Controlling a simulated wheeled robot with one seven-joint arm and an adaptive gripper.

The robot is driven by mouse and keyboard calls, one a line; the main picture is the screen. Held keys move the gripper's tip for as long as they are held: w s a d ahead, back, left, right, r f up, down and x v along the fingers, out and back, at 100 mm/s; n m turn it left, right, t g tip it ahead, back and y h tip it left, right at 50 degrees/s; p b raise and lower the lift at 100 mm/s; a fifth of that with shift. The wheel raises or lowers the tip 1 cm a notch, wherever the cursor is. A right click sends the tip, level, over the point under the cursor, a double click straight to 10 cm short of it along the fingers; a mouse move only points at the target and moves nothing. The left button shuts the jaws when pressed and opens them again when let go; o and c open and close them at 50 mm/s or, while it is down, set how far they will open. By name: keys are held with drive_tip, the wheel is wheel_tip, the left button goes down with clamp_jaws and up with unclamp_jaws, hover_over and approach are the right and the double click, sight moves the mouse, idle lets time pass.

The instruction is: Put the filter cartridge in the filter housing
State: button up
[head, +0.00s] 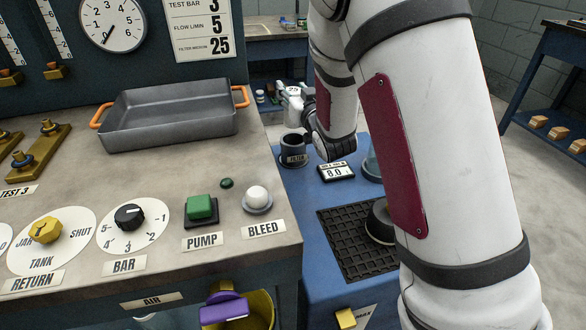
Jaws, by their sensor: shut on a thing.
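A small white cartridge (291,91) marked 25 shows beside my white arm in the head view. My gripper (305,102) is at its right side, small and partly hidden by my wrist, and is shut on it. The dark round filter housing (293,149), with a FILTER label on its front, stands on the blue bench below. Its top looks open. The cartridge appears above and beyond the housing in the picture, apart from it. How far apart they are in depth I cannot tell.
A display reading 80 (336,172) sits right of the housing. A black grid mat (350,240) lies nearer. A grey tray with orange handles (180,115) and a test panel with pump and bleed buttons (201,209) fill the left bench. My arm hides much of the right side.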

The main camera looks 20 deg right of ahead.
drive_tip(key=shift+f+b, duration=0.6)
drive_tip(key=shift+b, duration=0.15)
wheel_tip(320, 180, down, 10)
drive_tip(key=b, duration=0.3)
drive_tip(key=shift+r+b, duration=0.15)
drive_tip(key=shift+b, duration=0.15)
drive_tip(key=o, duration=1.2)
drive_tip(key=s+d+p, duration=0.1)
drive_tip(key=s+p, duration=0.5)
drive_tip(key=s, duration=0.6)
